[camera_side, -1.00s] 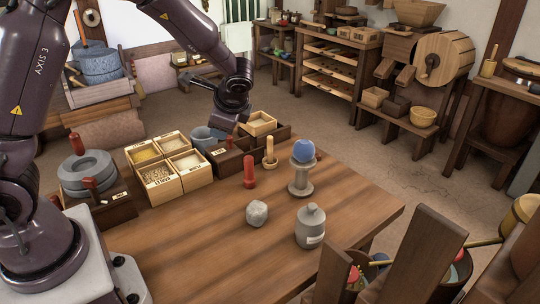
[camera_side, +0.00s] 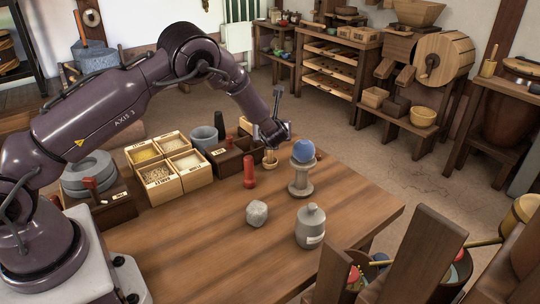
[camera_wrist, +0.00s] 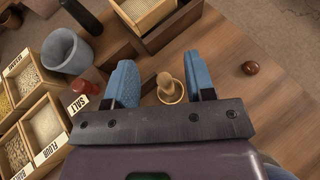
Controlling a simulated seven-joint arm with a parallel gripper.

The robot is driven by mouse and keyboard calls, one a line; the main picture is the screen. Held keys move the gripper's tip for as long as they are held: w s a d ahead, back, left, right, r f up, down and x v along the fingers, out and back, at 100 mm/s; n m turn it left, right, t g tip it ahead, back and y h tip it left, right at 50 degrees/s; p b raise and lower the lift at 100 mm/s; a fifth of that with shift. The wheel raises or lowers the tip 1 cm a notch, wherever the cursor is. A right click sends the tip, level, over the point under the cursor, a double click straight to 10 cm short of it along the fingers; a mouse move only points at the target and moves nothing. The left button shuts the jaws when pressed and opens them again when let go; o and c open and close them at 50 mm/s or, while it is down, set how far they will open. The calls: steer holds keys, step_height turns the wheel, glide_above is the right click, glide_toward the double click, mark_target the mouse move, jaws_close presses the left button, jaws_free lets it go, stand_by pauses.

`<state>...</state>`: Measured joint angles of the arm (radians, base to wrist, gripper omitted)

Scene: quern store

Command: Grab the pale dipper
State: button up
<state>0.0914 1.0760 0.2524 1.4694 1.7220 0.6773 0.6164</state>
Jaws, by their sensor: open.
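The pale dipper (camera_side: 270,160) appears to be the small pale wooden piece with an upright handle and round base, standing on the table near its back edge. In the wrist view the dipper (camera_wrist: 166,87) shows from above, its knobbed handle over a ring-shaped base. My gripper (camera_side: 272,138) is right above it in the side view and hides its upper part. In the wrist view my gripper (camera_wrist: 162,82) is open, with one blue finger on each side of the dipper. Whether either finger touches it cannot be told.
A red peg (camera_side: 250,172) stands close to the left, and a pedestal with a blue ball (camera_side: 303,151) close to the right. Grain boxes (camera_side: 159,175) and a grey bucket (camera_side: 204,138) are left. A grey stone (camera_side: 257,213) and bottle (camera_side: 311,228) stand nearer the front.

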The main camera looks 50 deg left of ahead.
mark_target(270, 151)
step_height(270, 151, down, 3)
steer(key=shift+f, duration=0.1)
steer(key=shift+x, duration=1.1)
steer(key=shift+w+a+f, duration=0.1)
steer(key=shift+w+a, duration=0.1)
steer(key=shift+a, duration=0.15)
jaws_close()
